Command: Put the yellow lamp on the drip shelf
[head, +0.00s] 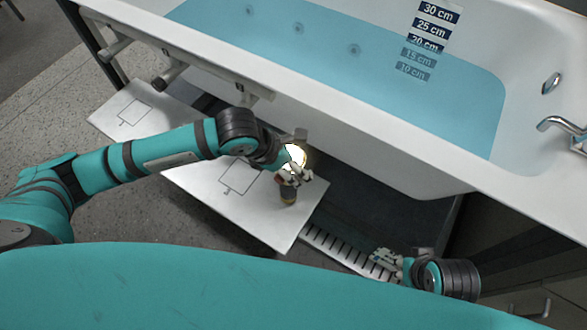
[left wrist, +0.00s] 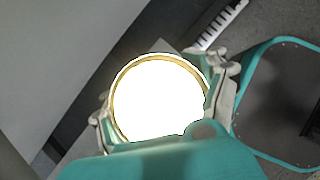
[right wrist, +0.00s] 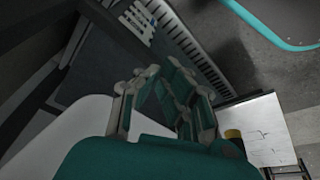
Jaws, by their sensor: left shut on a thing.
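The yellow lamp (left wrist: 160,98) glows white inside a yellow rim in the left wrist view.
The white panels (head: 262,222) lie beside the bathtub (head: 400,165), which holds blue water. A tap (head: 560,125) is at the tub's right. Grey floor lies left of the panels.

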